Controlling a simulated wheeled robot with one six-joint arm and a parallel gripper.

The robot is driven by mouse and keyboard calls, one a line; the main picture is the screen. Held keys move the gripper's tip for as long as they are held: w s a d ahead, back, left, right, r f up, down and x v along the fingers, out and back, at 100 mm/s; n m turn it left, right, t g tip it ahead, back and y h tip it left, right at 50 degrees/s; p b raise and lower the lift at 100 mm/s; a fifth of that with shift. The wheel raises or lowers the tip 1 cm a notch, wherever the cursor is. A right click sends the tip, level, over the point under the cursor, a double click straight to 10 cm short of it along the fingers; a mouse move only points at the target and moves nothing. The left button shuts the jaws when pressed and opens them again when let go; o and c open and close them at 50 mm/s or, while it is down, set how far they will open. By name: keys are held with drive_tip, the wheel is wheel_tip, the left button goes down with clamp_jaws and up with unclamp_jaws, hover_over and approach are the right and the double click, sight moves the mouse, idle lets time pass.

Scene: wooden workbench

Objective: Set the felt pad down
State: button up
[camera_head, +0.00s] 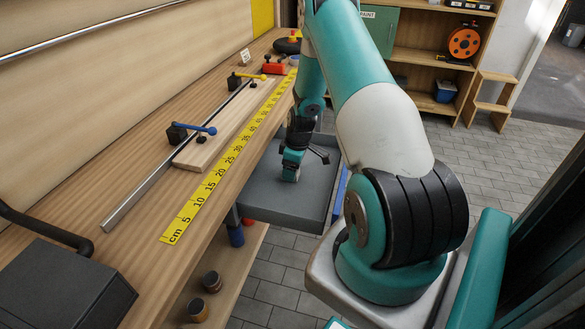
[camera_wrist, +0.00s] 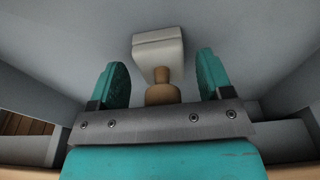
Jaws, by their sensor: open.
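The felt pad (camera_wrist: 158,45) shows in the wrist view as a pale, off-white block with a wooden handle (camera_wrist: 161,88). It appears to rest on the grey floor of a tray. My gripper (camera_wrist: 161,62) is open, with one teal finger on each side of the pad and handle and a visible gap on both sides. In the head view my gripper (camera_head: 291,170) is low inside the grey tray (camera_head: 312,208) beside the workbench. The pad cannot be made out there.
The wooden workbench (camera_head: 140,225) runs along the left, with a yellow ruler (camera_head: 225,160), a wooden board (camera_head: 215,135) and clamps on it. The tray's raised walls surround my gripper. The near part of the tray floor looks clear. A dark box (camera_head: 60,288) stands at the near left.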

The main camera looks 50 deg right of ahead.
sight(298, 171)
wheel_tip(298, 171, up, 12)
drive_tip(key=s+f, duration=0.1)
drive_tip(key=s, duration=0.1)
drive_tip(key=a+r+y, duration=0.1)
drive_tip(key=a+r, duration=0.4)
drive_tip(key=a, duration=0.3)
drive_tip(key=w+a+r+n, duration=0.1)
drive_tip(key=a+r, duration=0.4)
drive_tip(key=a, duration=0.3)
drive_tip(key=a+r+y, duration=0.1)
drive_tip(key=a+r, duration=0.3)
drive_tip(key=a, duration=0.4)
drive_tip(key=s+a+r, duration=0.4)
drive_tip(key=s+a, duration=0.4)
drive_tip(key=s, duration=0.1)
drive_tip(key=s+a+r+n+g+y, duration=0.1)
drive_tip(key=s+a+r, duration=0.3)
drive_tip(key=s+a, duration=0.5)
drive_tip(key=shift+s+a+n+g, duration=0.2)
drive_tip(key=shift+s+n+g, duration=0.1)
drive_tip(key=shift+s, duration=0.4)
drive_tip(key=shift+r, duration=0.1)
